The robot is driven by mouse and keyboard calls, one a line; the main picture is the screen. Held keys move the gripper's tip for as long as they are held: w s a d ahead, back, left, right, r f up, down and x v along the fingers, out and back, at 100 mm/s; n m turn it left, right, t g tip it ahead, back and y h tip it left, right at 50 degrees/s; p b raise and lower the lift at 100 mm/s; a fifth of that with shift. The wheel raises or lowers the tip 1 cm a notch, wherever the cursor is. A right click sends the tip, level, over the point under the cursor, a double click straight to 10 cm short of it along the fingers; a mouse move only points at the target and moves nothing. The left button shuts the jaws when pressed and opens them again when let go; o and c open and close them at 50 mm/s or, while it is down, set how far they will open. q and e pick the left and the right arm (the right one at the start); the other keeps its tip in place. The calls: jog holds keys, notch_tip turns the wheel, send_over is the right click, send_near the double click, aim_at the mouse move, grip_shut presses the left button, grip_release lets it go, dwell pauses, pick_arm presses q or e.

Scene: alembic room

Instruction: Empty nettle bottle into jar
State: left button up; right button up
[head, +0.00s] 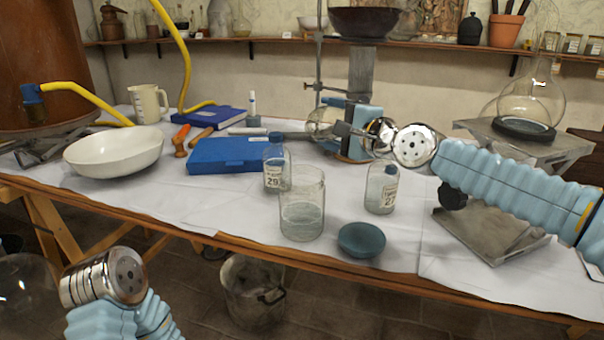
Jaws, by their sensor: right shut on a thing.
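A clear glass jar (302,208) stands open and upright near the table's front edge, with clear liquid in its lower part. My right gripper (340,127) is beyond the jar and to its right, shut on what looks like a clear, rounded glass bottle (322,121); no label on it is readable. Two labelled bottles with blue stoppers stand upright: one behind the jar (277,172) and one to its right (381,190). Their names are too small to read surely. My left wrist shows at the lower left, but its fingers are not visible.
A blue dish (361,240) lies right of the jar. A blue case (228,155), a white bowl (114,151) and a measuring jug (148,103) are at left. A big flask (531,100) stands on a raised stand at right. A metal pot (252,290) is below the table.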

aim_at(327, 139)
jog(key=shift+s+f+m+g, duration=0.1)
jog(key=shift+f+m+g, duration=0.4)
jog(key=shift+m, duration=0.3)
jog(key=shift+f+m+p, duration=0.1)
jog(key=shift+m+p, duration=0.3)
jog(key=shift+p, duration=0.35)
jog(key=shift+f+m+p, duration=0.25)
jog(key=shift+m+p, duration=0.05)
jog(key=shift+m+g+p, duration=0.4)
jog(key=shift+p, duration=0.25)
jog(key=shift+a+f+m+g+p, duration=0.15)
jog(key=shift+f+m+g+p, duration=0.2)
jog(key=shift+m+p, duration=0.4)
jog(key=shift+s+a+f+m+g, duration=0.15)
jog(key=shift+s+f+m+g, duration=0.15)
jog(key=shift+m+g, duration=0.25)
jog(key=m+g, duration=0.1)
jog(key=s+m, duration=0.1)
jog(key=m, duration=0.1)
jog(key=shift+s+a+f+g, duration=0.1)
jog(key=shift+s+a+g, duration=0.05)
jog(key=shift+a+g, duration=0.25)
jog(key=m, duration=0.1)
jog(key=m+g+y, duration=0.1)
jog(key=shift+w+d+r+m+g, duration=0.2)
jog(key=shift+r+m+g, duration=0.1)
jog(key=shift+m, duration=0.1)
